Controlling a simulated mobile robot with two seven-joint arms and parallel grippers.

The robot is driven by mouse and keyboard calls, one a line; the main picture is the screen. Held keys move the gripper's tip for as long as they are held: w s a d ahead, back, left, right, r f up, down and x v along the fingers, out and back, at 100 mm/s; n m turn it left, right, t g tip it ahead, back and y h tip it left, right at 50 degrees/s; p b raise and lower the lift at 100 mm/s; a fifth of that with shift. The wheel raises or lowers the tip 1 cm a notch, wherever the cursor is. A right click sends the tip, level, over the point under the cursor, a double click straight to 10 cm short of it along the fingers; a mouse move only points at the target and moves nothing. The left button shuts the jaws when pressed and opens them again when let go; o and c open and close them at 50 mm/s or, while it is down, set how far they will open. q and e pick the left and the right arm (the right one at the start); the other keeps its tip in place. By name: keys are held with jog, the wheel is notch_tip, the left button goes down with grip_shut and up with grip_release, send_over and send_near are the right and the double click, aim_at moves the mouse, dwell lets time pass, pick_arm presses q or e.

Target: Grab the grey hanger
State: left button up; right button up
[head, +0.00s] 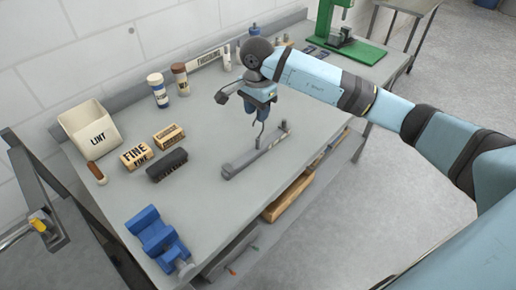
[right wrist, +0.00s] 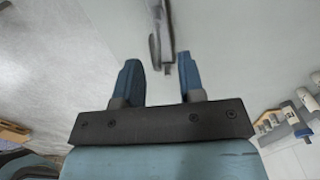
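A low grey bar with a short upright post at each end (head: 252,156) lies on the workbench. A thin dark grey hooked piece (head: 259,136) stands above its middle, under my right gripper (head: 262,108); I cannot tell which of these is the hanger. In the right wrist view, the blue fingers of my right gripper (right wrist: 159,66) are apart. A grey piece (right wrist: 160,30) shows beyond them, its near end in line with the gap; I see no contact. My left gripper is not in view.
On the grey workbench (head: 210,218) stand a LINT bin (head: 92,140), a FINE box (head: 136,156), a dark brush (head: 167,165), bottles (head: 157,90) and a blue vise (head: 157,238). A green press (head: 345,35) stands at the far end. Bench around the bar is clear.

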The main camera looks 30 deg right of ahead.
jog(key=f, duration=0.3)
jog(key=shift+s+d+f+p, duration=0.1)
jog(key=shift+s+f+p, duration=0.15)
jog(key=shift+s+p, duration=0.1)
jog(key=shift+w+f, duration=0.1)
jog(key=shift+f, duration=0.1)
grip_shut()
jog(key=shift+r, duration=0.15)
